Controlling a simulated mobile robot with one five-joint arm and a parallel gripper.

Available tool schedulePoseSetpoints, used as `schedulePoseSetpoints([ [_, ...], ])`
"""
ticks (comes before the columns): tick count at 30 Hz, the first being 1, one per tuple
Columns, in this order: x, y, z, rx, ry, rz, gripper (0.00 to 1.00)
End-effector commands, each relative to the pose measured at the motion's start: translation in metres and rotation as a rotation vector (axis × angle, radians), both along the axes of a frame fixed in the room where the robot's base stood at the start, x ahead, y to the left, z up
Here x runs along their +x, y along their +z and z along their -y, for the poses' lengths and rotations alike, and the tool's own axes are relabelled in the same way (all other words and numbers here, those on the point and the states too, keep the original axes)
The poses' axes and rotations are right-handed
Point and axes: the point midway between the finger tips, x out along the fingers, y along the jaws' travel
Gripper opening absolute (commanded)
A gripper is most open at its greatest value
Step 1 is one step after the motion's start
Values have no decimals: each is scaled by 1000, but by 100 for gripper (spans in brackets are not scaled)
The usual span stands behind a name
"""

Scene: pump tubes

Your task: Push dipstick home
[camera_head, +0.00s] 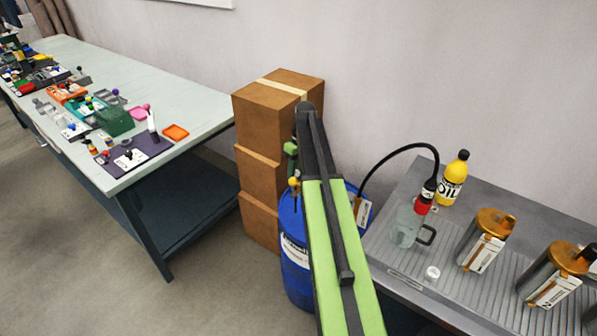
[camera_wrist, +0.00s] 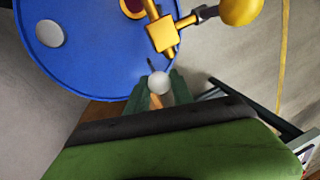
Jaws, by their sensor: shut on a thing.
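A blue drum (camera_head: 291,222) stands between the boxes and the grey bench. Its round blue top (camera_wrist: 85,60) fills the upper left of the wrist view. My gripper (camera_wrist: 158,88), with dark green fingers, is shut around a white ball-shaped knob (camera_wrist: 159,82), which I take to be the dipstick's top. A short dark piece shows just beyond the knob, near the drum's rim. How far the dipstick sits in the drum cannot be told. In the head view my arm covers much of the drum, and the dipstick cannot be made out.
A yellow fitting (camera_wrist: 163,33) with a yellow bulb (camera_wrist: 241,10) stands close by the knob. A pale round cap (camera_wrist: 49,33) lies on the drum top. Cardboard boxes (camera_head: 262,165) stand left of the drum. The grey bench (camera_head: 400,262) at right holds a jug, bottle and canisters.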

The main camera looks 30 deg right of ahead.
Motion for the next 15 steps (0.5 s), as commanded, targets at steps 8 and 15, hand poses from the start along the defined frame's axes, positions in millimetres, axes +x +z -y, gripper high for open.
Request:
schedulePoseSetpoints([
  [8, 0, -16, 1, -3, -1, 0, 0],
  [15, 0, -38, 1, -3, -1, 0, 0],
])
